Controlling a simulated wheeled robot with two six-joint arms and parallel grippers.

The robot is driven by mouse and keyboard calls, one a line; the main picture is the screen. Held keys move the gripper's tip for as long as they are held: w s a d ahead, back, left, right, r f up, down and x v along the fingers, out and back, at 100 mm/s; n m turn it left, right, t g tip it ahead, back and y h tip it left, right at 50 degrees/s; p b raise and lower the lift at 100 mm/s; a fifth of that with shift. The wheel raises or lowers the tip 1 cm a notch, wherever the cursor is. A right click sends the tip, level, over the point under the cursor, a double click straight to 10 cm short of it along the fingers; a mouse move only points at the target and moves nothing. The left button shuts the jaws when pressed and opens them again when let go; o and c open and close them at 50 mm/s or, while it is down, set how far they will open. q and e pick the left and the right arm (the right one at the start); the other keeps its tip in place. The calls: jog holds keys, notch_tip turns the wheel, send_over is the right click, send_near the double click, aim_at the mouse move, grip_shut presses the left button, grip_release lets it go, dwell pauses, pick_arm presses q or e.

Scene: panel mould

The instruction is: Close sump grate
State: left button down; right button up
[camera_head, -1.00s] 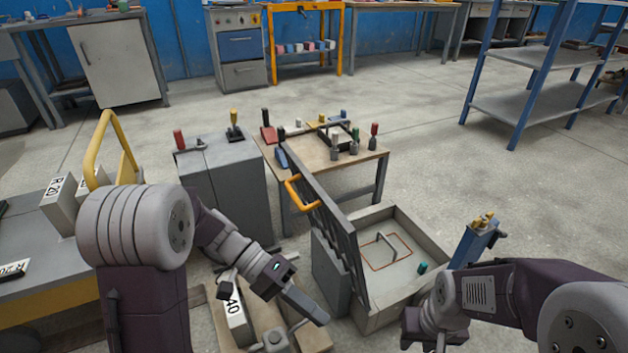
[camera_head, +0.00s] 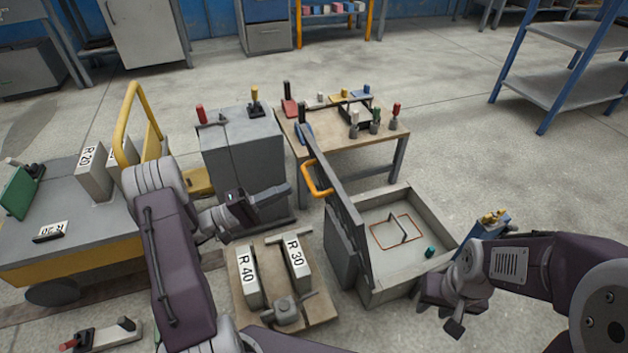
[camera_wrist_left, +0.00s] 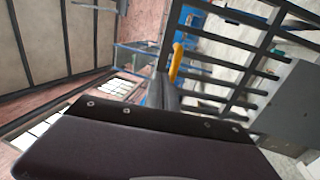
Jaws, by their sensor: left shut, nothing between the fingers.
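The sump grate (camera_head: 343,222) is a dark grey barred panel that stands tilted up along the left side of the open sump box (camera_head: 440,212). Its orange handle (camera_head: 317,181) sticks out to the left near the top. In the left wrist view the grate's bars (camera_wrist_left: 249,73) and handle (camera_wrist_left: 175,64) show ahead. My left gripper (camera_head: 274,196) is shut and empty, left of the handle and apart from it in the head view. My right gripper (camera_head: 452,318) is low at the box's front right; its fingers are too unclear to tell open from shut.
Inside the box are a square outline with a raised handle (camera_head: 405,229) and a small teal piece (camera_head: 430,251). A grey cabinet (camera_head: 243,160) and a tool table (camera_head: 350,141) stand behind. A board with R 40 and R 30 blocks (camera_head: 299,256) lies below my left arm.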

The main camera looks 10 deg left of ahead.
aim_at(325, 173)
pick_arm(q)
jog(key=b+x, duration=0.3)
jog(key=x, duration=0.5)
jog(key=shift+d+f, duration=0.1)
jog(key=shift+w+d+r, duration=0.25)
jog(key=shift+w+d, duration=0.05)
jog(key=shift+d, duration=0.05)
